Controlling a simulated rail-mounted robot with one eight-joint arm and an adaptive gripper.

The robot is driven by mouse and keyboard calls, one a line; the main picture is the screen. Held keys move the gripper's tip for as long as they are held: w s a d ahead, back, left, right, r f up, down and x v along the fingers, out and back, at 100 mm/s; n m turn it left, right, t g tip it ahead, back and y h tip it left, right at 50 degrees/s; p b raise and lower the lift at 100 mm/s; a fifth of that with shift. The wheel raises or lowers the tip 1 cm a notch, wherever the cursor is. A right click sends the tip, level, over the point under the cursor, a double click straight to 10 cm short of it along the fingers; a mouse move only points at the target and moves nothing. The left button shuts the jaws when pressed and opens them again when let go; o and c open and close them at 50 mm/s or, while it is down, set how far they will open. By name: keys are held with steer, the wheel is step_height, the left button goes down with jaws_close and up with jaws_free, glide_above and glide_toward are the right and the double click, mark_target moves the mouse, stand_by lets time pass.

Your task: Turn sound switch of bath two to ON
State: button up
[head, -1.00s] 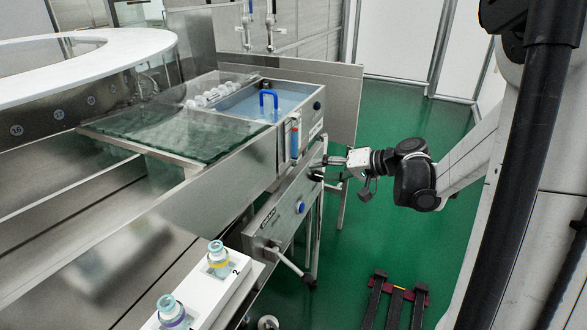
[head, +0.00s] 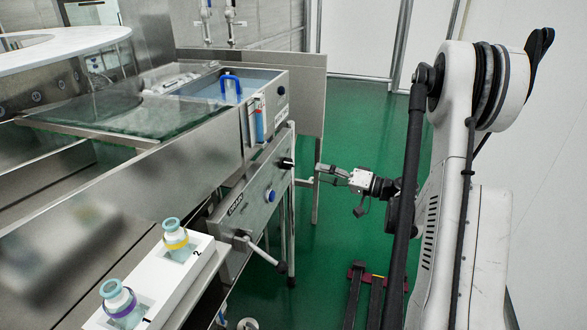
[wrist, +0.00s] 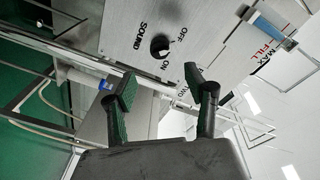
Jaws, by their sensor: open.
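The black sound switch (wrist: 160,46) is a round knob on a steel panel (wrist: 125,40), with SOUND, OFF and ON printed around it in the wrist view. Which mark it points to I cannot tell. The knob lies beyond the fingertips. In the head view my gripper (head: 322,174) is right of the knob, with a gap between them.
A white holder (head: 185,265) with two capped bottles stands in front. A sight tube (wrist: 275,30) is near the knob.

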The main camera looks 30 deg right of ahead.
mark_target(294, 166)
steer(key=b+x, duration=0.1)
steer(key=x, duration=0.9)
steer(key=shift+w+a+b, duration=0.1)
steer(key=shift+w+b, duration=0.1)
steer(key=shift+b, duration=0.15)
steer(key=c, duration=1.1)
steer(key=shift+c, duration=0.2)
